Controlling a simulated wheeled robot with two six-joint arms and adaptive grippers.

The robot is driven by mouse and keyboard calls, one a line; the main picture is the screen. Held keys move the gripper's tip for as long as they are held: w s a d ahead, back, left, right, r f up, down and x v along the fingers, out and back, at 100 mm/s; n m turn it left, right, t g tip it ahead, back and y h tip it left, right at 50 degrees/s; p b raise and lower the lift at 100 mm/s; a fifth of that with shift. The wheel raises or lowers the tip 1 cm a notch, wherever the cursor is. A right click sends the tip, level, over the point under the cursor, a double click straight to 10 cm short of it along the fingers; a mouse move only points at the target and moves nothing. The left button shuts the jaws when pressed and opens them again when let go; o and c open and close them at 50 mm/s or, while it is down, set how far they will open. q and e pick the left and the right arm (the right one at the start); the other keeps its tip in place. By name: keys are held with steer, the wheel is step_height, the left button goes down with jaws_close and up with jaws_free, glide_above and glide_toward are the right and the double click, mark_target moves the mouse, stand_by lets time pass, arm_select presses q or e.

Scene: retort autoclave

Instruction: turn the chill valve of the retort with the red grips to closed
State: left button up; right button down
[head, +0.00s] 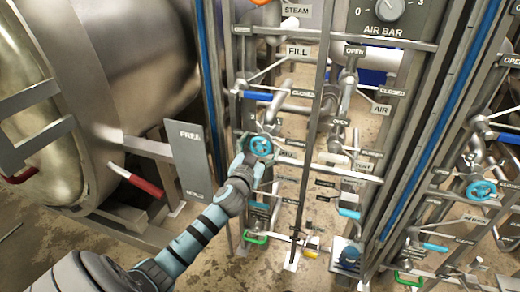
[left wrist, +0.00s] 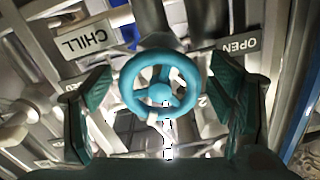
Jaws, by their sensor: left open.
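The chill valve shows as a blue handwheel (head: 261,145) on the pipe rack right of the retort with the red grips. In the left wrist view the same blue handwheel (left wrist: 133,82) sits in the middle, with a CHILL plate (left wrist: 88,40) at upper left and an OPEN plate (left wrist: 238,46) at upper right. My left gripper (head: 251,158) is at the wheel in the head view. Its two fingers (left wrist: 161,105) stand open on either side of the wheel, with visible gaps. My right gripper is not in view.
The steel retort (head: 120,65) fills the left, with a red-gripped lever (head: 140,182). A grey panel (head: 189,160) stands between it and the rack. Blue lever handles, pipes and a vertical post (head: 314,110) crowd the rack. Another blue handwheel (head: 481,190) is at right.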

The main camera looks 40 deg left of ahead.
arm_select(q)
steer(key=shift+w, duration=0.15)
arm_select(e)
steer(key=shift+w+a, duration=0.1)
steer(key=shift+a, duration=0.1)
arm_select(q)
steer(key=c, duration=1.2)
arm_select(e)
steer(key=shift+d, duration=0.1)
